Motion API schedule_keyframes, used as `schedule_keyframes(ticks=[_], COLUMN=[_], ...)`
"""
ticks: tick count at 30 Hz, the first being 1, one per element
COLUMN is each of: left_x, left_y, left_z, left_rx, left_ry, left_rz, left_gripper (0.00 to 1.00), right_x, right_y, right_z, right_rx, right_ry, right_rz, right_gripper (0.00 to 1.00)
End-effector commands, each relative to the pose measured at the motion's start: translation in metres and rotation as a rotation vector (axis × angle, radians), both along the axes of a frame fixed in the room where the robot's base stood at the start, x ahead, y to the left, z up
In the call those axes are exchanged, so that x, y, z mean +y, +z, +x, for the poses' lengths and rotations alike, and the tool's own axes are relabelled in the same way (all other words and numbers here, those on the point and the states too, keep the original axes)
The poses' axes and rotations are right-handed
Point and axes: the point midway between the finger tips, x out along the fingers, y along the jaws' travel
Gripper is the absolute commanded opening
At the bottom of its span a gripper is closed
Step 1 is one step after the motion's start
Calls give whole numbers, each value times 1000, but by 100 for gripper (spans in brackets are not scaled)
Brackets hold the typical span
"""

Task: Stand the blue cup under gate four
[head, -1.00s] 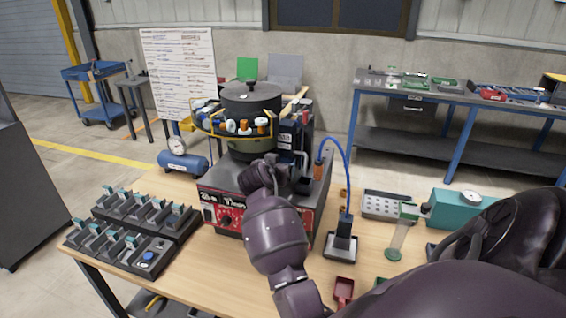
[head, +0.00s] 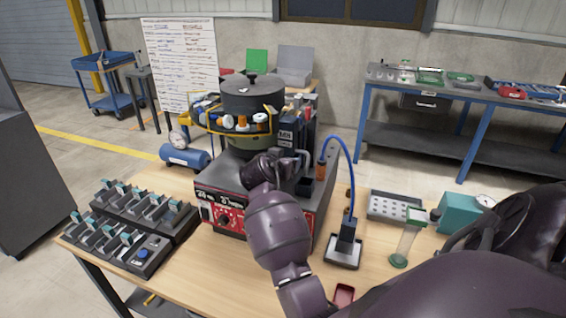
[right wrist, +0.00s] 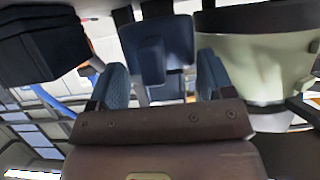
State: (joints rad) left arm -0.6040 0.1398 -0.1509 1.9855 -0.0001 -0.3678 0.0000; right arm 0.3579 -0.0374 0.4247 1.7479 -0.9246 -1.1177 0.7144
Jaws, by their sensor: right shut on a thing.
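The bowl feeder (head: 252,97) stands on a red and grey base at mid table, with a dark lid and a ring carrying several coloured pieces. My right gripper (head: 283,160) is at the front of the feeder, below the ring; its fingertips are hard to make out there. In the right wrist view its two blue-grey fingers (right wrist: 163,82) are shut on a dark blue thing that looks like the blue cup (right wrist: 155,40). The cup is hidden or indistinct in the head view. My left gripper is not in view.
Racks with several levers (head: 135,222) stand at the left. A blue cable rises from a small stand (head: 345,248) right of the feeder.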

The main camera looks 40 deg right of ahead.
Motion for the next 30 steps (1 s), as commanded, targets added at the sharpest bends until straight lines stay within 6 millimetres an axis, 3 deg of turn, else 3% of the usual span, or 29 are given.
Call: schedule_keyframes(ticks=[19, 20, 21, 25, 30], left_x=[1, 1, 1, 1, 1], left_y=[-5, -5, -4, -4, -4], left_z=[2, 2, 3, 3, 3], left_rx=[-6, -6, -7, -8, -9], left_ry=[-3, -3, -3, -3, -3], left_rz=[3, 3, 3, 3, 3], left_gripper=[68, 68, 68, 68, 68], right_x=[0, 0, 0, 0, -1], right_y=[-12, -12, -12, -12, -13], right_z=[0, 0, 0, 0, -1], right_rx=[0, 1, 1, 1, 3], right_ry=[0, -1, -1, -1, -3], right_rz=[-1, 1, 1, 1, 0], right_gripper=[41, 76, 82, 100, 100])
